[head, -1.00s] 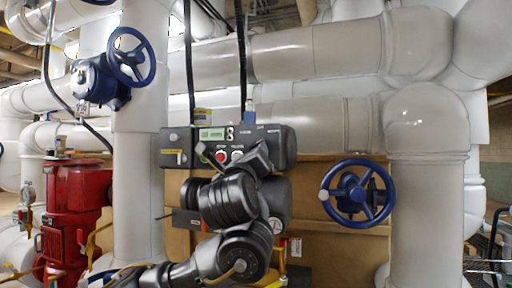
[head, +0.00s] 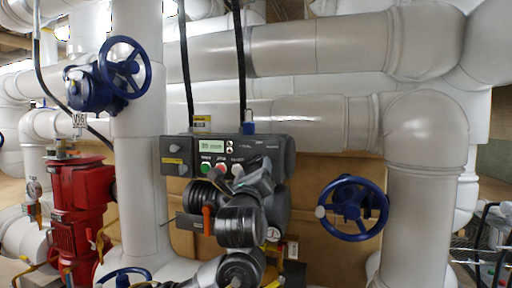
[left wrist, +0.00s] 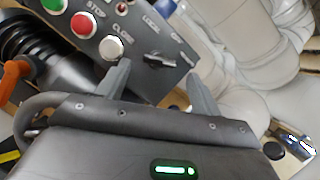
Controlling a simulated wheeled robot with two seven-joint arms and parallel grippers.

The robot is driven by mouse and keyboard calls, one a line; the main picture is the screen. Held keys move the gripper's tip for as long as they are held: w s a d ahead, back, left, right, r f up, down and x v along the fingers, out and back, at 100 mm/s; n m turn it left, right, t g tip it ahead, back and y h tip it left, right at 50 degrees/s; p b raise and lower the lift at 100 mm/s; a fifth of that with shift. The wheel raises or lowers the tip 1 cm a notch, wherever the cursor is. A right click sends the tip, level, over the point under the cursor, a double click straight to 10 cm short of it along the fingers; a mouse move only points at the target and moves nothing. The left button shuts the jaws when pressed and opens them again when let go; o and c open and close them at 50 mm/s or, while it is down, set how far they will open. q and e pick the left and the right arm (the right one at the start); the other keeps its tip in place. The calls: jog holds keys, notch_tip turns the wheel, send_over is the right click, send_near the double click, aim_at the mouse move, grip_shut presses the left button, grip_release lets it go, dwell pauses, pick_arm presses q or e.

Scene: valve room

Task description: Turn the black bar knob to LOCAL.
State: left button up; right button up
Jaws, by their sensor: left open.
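The black bar knob (left wrist: 159,60) shows in the left wrist view on the dark control panel, beyond the white button. Its bar lies roughly crosswise in that picture; I cannot tell which mark it points to. A LOCAL label (left wrist: 151,24) is printed near it. My left gripper (left wrist: 158,72) is open, with one finger on each side of the knob in that view; no contact can be made out. In the head view my left gripper (head: 262,168) is in front of the panel's lower right part and hides the knob. My right gripper is not in view.
The control panel (head: 280,144) has a lit display (head: 211,146) and green (head: 205,168), red (head: 221,168) and white (head: 237,169) buttons. A blue handwheel (head: 352,208) stands to the right, another (head: 125,67) at upper left. A red machine (head: 80,205) stands at left.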

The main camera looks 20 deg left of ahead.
aim_at(255, 163)
pick_arm(q)
jog(key=p+x, duration=0.2)
jog(key=x, duration=0.2)
jog(key=shift+w+a+r+p, duration=0.1)
jog(key=shift+a+r+p, duration=0.1)
jog(key=shift+p, duration=0.15)
jog(key=shift+w+p, duration=0.4)
jog(key=shift+w, duration=0.4)
